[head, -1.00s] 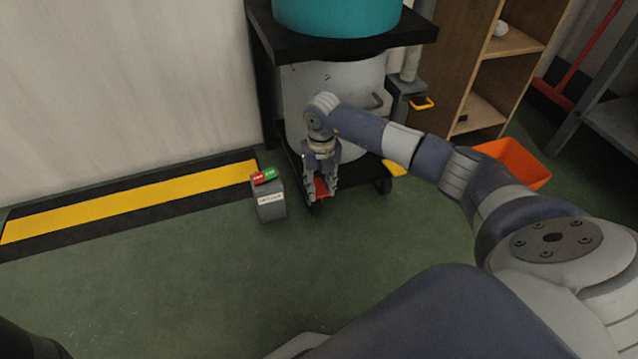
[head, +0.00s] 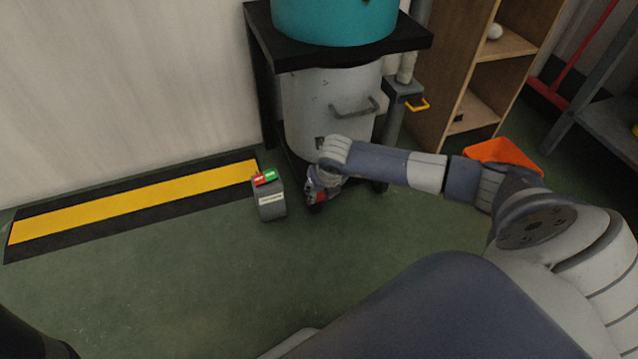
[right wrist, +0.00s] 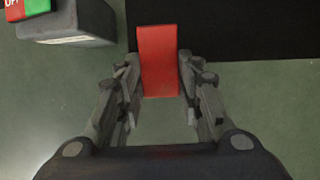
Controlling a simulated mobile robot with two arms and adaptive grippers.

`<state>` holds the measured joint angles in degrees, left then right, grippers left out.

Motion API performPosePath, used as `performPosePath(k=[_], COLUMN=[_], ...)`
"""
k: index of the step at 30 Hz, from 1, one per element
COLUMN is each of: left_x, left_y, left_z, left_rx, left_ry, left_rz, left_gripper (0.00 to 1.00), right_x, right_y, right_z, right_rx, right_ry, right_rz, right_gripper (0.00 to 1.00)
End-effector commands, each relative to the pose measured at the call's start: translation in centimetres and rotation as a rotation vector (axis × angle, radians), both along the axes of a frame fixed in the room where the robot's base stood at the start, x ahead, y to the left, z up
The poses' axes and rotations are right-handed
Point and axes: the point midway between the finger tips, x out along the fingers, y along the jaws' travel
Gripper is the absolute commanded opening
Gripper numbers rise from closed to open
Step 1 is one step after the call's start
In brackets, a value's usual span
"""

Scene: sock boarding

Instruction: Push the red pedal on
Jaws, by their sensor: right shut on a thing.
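The red pedal (head: 319,197) is low at the foot of the grey machine, mostly hidden by my right gripper in the head view. In the right wrist view the red pedal (right wrist: 158,62) is a flat red bar in front of a black surface. My right gripper (head: 314,194) is down at the pedal, close to the floor. In the right wrist view its fingers (right wrist: 159,78) lie on both sides of the pedal's near end, shut on it. My left gripper is not in view.
A grey box (head: 271,206) with red and green buttons stands just left of the gripper. The grey drum (head: 310,105) under a black shelf stands behind. An orange bin (head: 503,153) is at right. Green floor is clear in front.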

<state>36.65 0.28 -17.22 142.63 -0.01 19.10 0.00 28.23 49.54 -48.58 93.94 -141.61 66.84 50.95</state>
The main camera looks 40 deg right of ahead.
Motion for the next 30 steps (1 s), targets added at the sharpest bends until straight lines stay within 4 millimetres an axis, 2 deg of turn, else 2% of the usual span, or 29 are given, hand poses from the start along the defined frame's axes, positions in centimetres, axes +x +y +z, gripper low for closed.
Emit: performPosePath(k=[2,3,5,14,16,19,23,30], left_x=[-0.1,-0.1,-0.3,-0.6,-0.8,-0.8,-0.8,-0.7], left_y=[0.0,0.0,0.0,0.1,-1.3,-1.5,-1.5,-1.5], left_z=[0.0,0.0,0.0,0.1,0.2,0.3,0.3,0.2], left_rx=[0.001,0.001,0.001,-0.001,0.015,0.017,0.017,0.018], left_ry=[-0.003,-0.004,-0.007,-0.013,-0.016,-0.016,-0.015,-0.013], left_rz=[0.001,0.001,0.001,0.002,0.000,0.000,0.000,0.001], left_gripper=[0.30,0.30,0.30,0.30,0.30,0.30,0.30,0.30], right_x=[0.1,0.1,0.1,0.1,0.0,-0.2,-0.7,-2.4], right_y=[-0.1,-0.1,-0.1,0.0,0.0,0.0,0.2,0.6], right_z=[0.0,0.0,0.0,0.1,0.2,0.9,2.5,7.0], right_rx=[-0.002,-0.002,-0.002,-0.001,-0.001,-0.001,-0.002,-0.003], right_ry=[-0.003,-0.003,-0.003,-0.001,-0.002,-0.002,-0.004,-0.004], right_rz=[-0.002,-0.002,-0.002,0.000,0.000,0.001,0.002,0.002], right_gripper=[0.09,0.40,0.53,0.53,0.53,0.53,0.53,0.53])
